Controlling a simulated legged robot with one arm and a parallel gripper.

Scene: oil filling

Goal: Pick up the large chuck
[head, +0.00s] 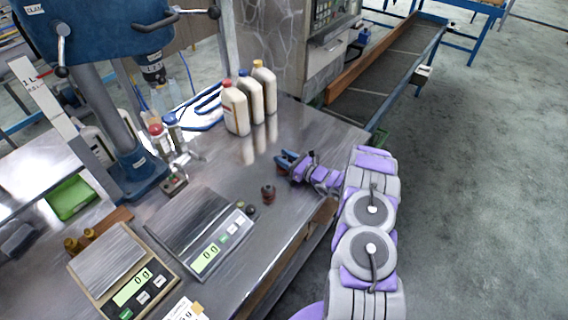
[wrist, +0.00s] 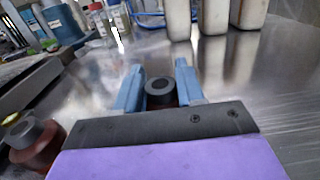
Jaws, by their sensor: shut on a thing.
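My gripper (head: 285,160) is low over the steel bench near its right edge. In the wrist view, its two blue fingers (wrist: 158,68) are closed on the sides of a chuck, taken as the large chuck (wrist: 160,88). It has a dark ring top with a central hole and a reddish body, mostly hidden by the gripper. I cannot tell whether it touches the bench. A second, similar chuck (head: 268,193) stands free on the bench; it also shows at the left of the wrist view (wrist: 34,145).
Several white bottles (head: 236,108) stand at the back of the bench. Two scales (head: 202,235) sit at the front left, both reading 0. A blue drill press (head: 135,165) stands at the left. Bare bench (head: 300,125) lies between the bottles and my gripper.

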